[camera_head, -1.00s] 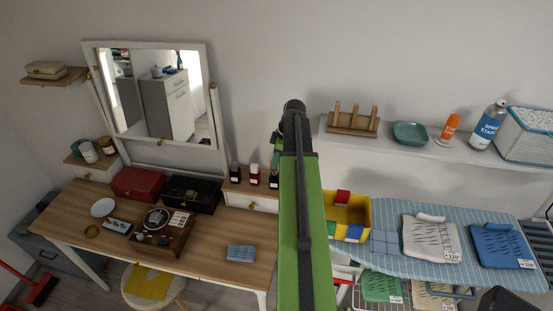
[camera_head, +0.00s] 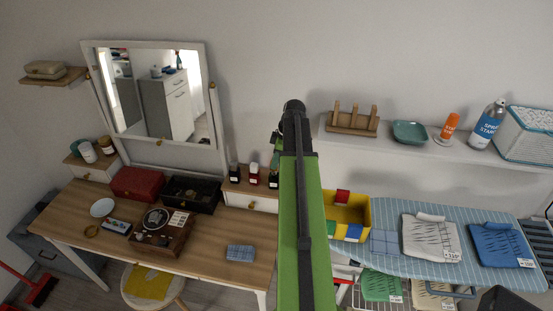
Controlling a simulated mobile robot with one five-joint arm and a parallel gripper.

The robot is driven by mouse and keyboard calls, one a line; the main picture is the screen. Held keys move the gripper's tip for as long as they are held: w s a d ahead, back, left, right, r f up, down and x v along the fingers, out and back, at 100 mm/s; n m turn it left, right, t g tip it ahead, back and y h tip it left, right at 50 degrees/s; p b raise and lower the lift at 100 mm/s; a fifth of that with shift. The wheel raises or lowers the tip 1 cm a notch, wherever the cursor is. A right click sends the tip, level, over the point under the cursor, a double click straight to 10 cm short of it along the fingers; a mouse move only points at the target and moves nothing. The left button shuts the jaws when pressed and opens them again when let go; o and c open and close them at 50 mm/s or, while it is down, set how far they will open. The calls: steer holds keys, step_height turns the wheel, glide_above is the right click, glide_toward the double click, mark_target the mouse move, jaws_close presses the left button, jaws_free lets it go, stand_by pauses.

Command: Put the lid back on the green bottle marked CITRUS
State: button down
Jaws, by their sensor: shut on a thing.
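Three small dark bottles stand in a row on the raised drawer unit at the right end of the desk. The right one (camera_head: 274,181) looks dark green; its label is too small to read, so I cannot confirm CITRUS. My gripper (camera_head: 276,152) is just above this bottle, pointing down and mostly hidden by my green arm. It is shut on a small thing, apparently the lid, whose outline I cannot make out. I cannot tell whether the held thing touches the bottle.
A red bottle (camera_head: 254,176) and a black bottle (camera_head: 235,174) stand close to the left. The mirror (camera_head: 212,120) rises behind the desk. A yellow bin (camera_head: 352,207) and an ironing board (camera_head: 385,262) lie to the right. The desk front (camera_head: 205,255) is mostly clear.

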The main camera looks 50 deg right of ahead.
steer(key=shift+f+b, duration=1.55)
steer(key=shift+b, duration=0.05)
stand_by(1.8)
steer(key=c, duration=1)
jaws_free()
steer(key=shift+c, duration=0.2)
steer(key=o, duration=0.4)
step_height(320, 180, up, 7)
steer(key=p, duration=0.7)
steer(key=shift+s+r, duration=0.1)
